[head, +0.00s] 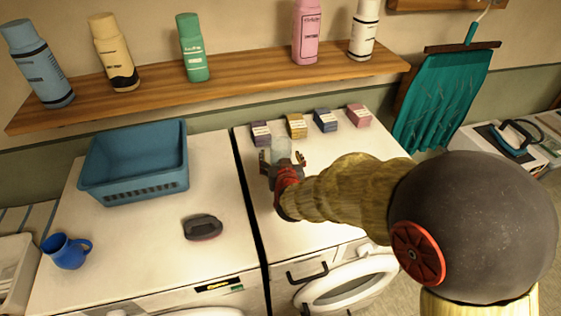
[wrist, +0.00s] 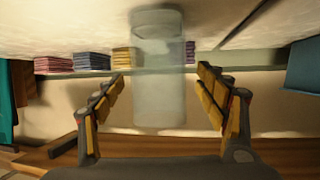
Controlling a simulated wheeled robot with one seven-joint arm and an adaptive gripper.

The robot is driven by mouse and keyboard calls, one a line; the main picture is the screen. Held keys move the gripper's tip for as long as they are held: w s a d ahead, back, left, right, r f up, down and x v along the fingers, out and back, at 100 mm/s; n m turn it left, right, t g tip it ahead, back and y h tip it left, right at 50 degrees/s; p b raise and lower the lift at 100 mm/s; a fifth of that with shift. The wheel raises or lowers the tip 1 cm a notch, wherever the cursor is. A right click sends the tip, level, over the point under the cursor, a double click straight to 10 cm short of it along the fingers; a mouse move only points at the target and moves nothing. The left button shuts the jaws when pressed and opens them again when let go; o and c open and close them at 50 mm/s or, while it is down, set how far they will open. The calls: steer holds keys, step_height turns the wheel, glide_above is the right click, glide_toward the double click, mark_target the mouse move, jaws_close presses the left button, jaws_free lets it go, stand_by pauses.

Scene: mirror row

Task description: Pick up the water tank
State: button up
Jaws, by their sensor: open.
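The water tank (head: 281,149) is a pale, see-through cylinder on the white top of the right machine, in front of the row of small boxes. In the wrist view the tank (wrist: 158,85) stands between the two fingers, with a visible gap on each side. My gripper (head: 281,158) is open around the near side of the tank. In the wrist view my gripper (wrist: 161,78) has its yellow-padded fingers spread and holds nothing. The wrist picture appears upside down. My gripper partly hides the lower tank in the head view.
Several small boxes (head: 297,126) stand behind the tank. A wooden shelf (head: 150,91) with bottles hangs above. A blue basket (head: 135,187), a dark object (head: 203,228) and a blue mug (head: 66,251) are on the left. An iron (head: 515,138) is at far right.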

steer(key=shift+x, duration=0.95)
steer(key=c, duration=0.3)
steer(key=c, duration=1.1)
